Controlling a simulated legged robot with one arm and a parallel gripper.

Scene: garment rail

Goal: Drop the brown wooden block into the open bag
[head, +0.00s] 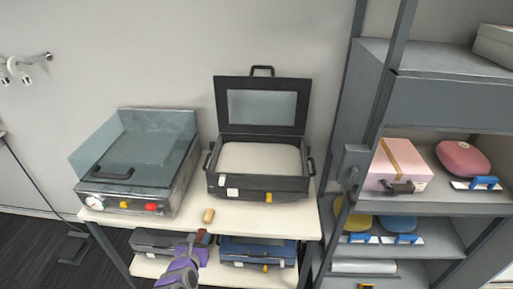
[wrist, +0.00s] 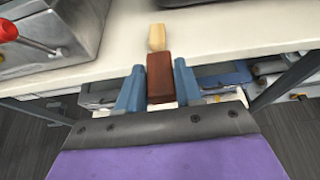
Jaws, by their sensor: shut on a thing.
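My gripper (head: 198,241) reaches up from below at the front edge of the white table, its purple arm showing in the head view. In the wrist view its two blue fingers (wrist: 159,84) are shut on a reddish-brown block (wrist: 160,70), which sticks out past the fingertips. In the head view this block (head: 205,237) is small and partly hidden. The only open, bag-like container I see is a black case (head: 262,184) with its lid raised against the wall and a pale interior. It stands on the table, beyond and to the right of my gripper.
A tan block (head: 208,215) lies on the table (head: 255,218) just beyond the held block. A grill-like appliance (head: 140,165) with red and yellow knobs stands left. A blue case (head: 257,250) is on the lower shelf. A grey shelf unit (head: 440,100) stands right.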

